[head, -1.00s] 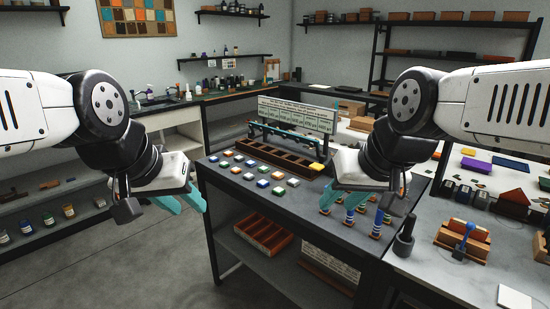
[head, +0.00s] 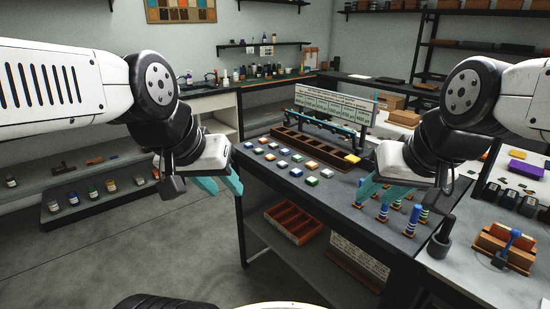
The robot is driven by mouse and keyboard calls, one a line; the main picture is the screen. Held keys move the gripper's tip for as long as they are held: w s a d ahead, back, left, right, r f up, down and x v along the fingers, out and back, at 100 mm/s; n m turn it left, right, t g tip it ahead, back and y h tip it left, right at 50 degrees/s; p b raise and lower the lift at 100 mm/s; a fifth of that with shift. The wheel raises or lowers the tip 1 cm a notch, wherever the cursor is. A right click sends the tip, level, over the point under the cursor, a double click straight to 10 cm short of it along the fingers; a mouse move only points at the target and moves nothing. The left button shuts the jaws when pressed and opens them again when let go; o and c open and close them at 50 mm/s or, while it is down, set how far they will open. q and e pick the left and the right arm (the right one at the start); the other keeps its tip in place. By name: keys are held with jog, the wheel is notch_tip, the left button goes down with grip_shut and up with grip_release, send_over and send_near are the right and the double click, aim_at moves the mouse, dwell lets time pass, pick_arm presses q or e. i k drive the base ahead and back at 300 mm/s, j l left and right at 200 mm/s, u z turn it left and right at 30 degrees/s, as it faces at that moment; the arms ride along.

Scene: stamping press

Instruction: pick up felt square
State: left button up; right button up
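I cannot tell for sure which thing is the felt square. A flat purple piece (head: 525,169) and a small yellow piece (head: 517,154) lie on the pale table at the right, far from both grippers. My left gripper (head: 224,190) is open and empty, its teal fingers apart, over the floor at the left end of the dark workbench. My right gripper (head: 379,190) appears open and empty above the right part of that bench, near striped pegs. Its wrist hides part of the view behind it.
The dark workbench (head: 290,188) carries small coloured blocks, a brown compartment tray (head: 320,150) and a sign (head: 335,103). A wooden holder (head: 505,248) sits further right.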

aim_at(270, 157)
jog(key=i+j+z, duration=0.4)
jog(key=i+j, duration=0.15)
jog(key=i+j+z, duration=0.25)
jog(key=j, duration=0.25)
jog(key=i+j+z, duration=0.2)
jog(key=j, duration=0.25)
